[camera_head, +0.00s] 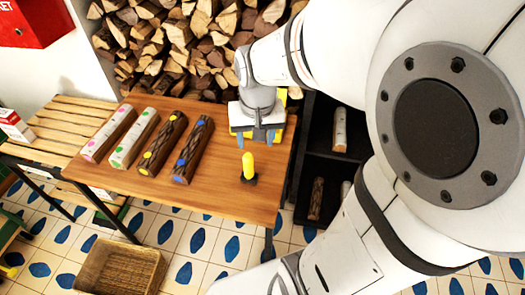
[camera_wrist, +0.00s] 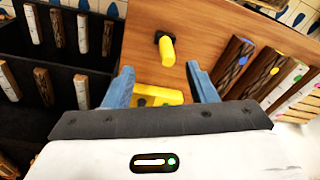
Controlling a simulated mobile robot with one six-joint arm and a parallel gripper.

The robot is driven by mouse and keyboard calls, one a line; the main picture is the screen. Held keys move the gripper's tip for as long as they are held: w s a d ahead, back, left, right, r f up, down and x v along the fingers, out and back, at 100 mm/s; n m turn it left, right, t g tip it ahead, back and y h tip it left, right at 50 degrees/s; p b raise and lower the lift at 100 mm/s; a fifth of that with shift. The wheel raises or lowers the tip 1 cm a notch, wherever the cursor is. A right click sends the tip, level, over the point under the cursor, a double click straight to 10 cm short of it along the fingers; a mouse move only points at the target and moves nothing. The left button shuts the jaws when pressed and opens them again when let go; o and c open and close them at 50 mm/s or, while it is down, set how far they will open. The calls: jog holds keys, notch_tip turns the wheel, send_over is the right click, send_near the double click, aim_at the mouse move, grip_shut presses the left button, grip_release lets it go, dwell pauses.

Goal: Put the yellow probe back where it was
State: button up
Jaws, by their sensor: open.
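The yellow probe (camera_head: 248,165) stands upright in a small black holder (camera_head: 249,180) near the front right of the wooden table. In the wrist view the probe (camera_wrist: 167,50) lies beyond the fingertips, clear of them. My gripper (camera_head: 255,138) is open over the table's right side, with its blue fingers apart and nothing held. A yellow block-like device (camera_wrist: 158,95) with dark marks shows between the finger bases in the wrist view. My gripper mostly hides it in the head view.
Several logs with coloured dots (camera_head: 161,143) lie in a row on the table (camera_head: 225,195), left of my gripper. A black shelf (camera_head: 322,150) holding logs stands to the right. A wicker basket (camera_head: 88,272) sits on the floor. Stacked firewood is behind.

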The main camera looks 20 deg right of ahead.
jog(key=s+r+n+t, duration=0.1)
jog(key=s+r+n, duration=0.1)
jog(key=s, duration=0.6)
jog(key=shift+s+a+r+n+t, duration=0.15)
jog(key=shift+a+r+n+t, duration=0.2)
jog(key=shift+r, duration=0.3)
